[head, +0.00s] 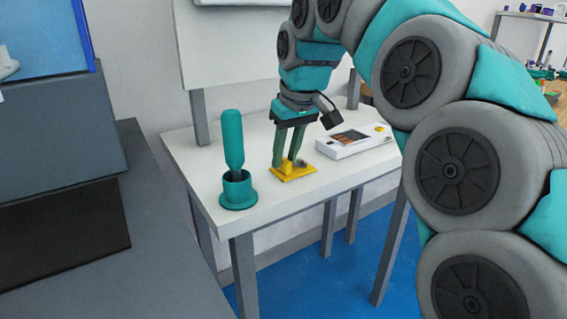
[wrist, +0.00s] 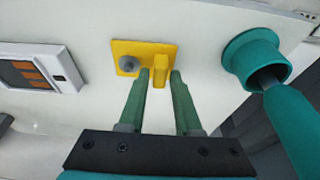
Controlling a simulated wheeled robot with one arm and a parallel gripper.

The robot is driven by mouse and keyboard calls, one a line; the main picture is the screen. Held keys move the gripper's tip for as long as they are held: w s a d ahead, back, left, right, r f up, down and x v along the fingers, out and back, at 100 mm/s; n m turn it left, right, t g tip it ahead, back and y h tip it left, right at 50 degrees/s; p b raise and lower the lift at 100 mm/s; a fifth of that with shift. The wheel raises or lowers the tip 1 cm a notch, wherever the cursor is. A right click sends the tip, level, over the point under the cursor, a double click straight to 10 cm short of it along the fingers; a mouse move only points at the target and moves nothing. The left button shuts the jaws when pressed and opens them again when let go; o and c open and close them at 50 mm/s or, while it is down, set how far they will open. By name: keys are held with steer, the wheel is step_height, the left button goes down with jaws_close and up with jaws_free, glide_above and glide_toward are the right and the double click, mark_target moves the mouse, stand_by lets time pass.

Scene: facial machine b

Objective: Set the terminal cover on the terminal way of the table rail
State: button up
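A flat yellow plate (head: 299,172) with an upright yellow block and a round grey knob lies on the white table; it may be the terminal cover. It also shows in the wrist view (wrist: 146,52). My gripper (head: 286,164) points down at it, its green fingers apart. In the wrist view my gripper's fingertips (wrist: 160,73) are near the yellow block (wrist: 167,62), one towards each side, with a gap at the left finger. I cannot tell whether the right finger touches it. No part is clearly recognisable as the table rail or its terminal way.
A white box (head: 338,150) with a dark window and orange-brown strips sits to the right on the table (head: 215,170). A teal handled tool (head: 232,140) stands in a teal holder (head: 238,190) to the left, near the table's front edge. A grey cabinet (head: 60,200) is farther left.

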mark_target(286, 160)
jaws_close()
stand_by(0.5)
step_height(286, 160, up, 6)
steer(key=p, duration=0.4)
steer(key=shift+f, duration=0.15)
steer(key=shift+r+b, duration=0.3)
steer(key=shift+r, duration=0.3)
